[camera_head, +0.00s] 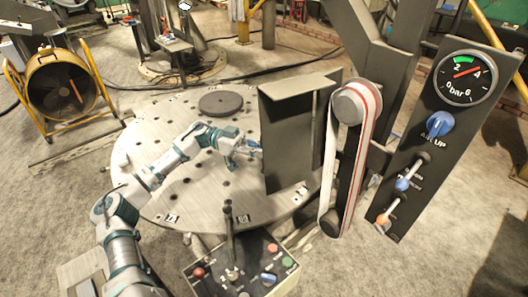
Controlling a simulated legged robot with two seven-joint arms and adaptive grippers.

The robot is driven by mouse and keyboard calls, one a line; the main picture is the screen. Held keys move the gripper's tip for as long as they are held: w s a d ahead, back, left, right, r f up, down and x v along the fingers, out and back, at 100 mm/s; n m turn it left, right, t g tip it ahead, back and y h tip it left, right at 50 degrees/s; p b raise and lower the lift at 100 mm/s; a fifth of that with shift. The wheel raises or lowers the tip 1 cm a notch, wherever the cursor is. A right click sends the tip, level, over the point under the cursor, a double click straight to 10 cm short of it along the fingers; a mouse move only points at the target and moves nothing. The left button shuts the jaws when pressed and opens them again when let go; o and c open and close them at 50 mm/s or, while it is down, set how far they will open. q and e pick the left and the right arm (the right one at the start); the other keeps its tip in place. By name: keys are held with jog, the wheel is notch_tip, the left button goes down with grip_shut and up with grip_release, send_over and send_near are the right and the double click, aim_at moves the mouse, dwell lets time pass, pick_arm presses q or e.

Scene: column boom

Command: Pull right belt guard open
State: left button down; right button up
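The belt guard (288,150) is a dark grey upright metal panel with a bent top flange, standing just left of the belt. The belt (366,150) is a pale loop with a red stripe running over an upper pulley (351,103), and it is exposed on the near side. My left gripper (256,149) is beside the guard's left edge, above the round plate. Whether its fingers touch the guard or are open is too small to tell. My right gripper is not in view.
A perforated round plate (180,190) lies under my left arm, with a dark disc (221,104) on it. A control box (240,272) with a lever and buttons stands in front. A gauge panel (436,130) is at right, and a yellow-framed fan (62,88) at left.

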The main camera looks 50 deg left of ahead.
pick_arm(q)
jog(key=c, duration=1.2)
grip_release()
jog(key=v, duration=1.2)
jog(key=shift+a+f, duration=0.15)
jog(key=shift+f, duration=0.05)
jog(key=shift+w, duration=0.15)
